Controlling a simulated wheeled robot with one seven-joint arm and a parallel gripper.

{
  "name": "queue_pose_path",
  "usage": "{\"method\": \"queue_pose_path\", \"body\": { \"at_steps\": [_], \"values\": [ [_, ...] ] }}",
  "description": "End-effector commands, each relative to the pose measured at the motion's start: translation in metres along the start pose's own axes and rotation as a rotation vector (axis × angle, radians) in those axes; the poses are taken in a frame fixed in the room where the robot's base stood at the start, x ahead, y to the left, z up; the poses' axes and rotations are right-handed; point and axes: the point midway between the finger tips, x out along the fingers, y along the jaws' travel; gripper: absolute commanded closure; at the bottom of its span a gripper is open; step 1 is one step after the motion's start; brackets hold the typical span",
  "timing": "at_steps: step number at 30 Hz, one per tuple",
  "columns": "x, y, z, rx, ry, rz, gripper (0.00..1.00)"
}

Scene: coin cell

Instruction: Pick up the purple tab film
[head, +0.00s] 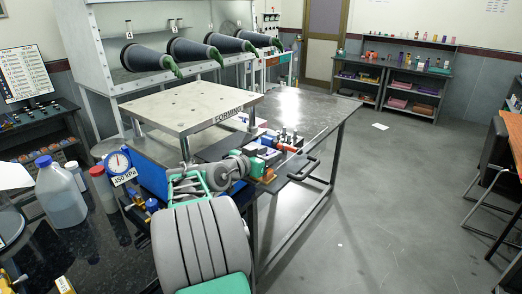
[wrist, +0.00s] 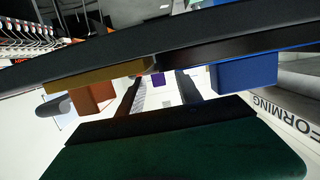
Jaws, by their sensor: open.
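A small purple piece (wrist: 158,79), which looks like the purple tab film, shows in the wrist view beyond a dark bar and between my fingers. Only a small part of it is visible. My gripper (wrist: 160,88) is open, with its two dark fingers apart on either side of that piece in the picture. I see nothing held between the fingers. I cannot tell how far the piece is from the fingertips. In the head view I cannot pick out the film, and the fingers cannot be made out among the clutter at the bench edge.
A raised metal plate marked FORMING (head: 190,106) stands on the bench close to my arm. Orange (wrist: 95,95) and blue (wrist: 245,75) blocks flank the purple piece in the wrist view. A bottle (head: 60,195) and pressure gauge (head: 119,163) stand left. Floor on the right is open.

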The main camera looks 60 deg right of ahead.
Motion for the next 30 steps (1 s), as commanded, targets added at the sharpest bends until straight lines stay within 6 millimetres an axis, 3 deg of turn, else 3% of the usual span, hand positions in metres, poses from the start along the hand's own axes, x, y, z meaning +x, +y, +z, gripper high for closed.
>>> {"method": "queue_pose_path", "body": {
  "at_steps": [6,21,30],
  "values": [
    [0.0008,-0.0007,0.0006,0.001,0.000,-0.002,0.60],
    [0.0005,-0.0007,0.0006,0.000,0.000,-0.002,1.00],
    [0.0004,-0.0007,0.0005,0.000,0.000,-0.002,1.00]
  ]
}}
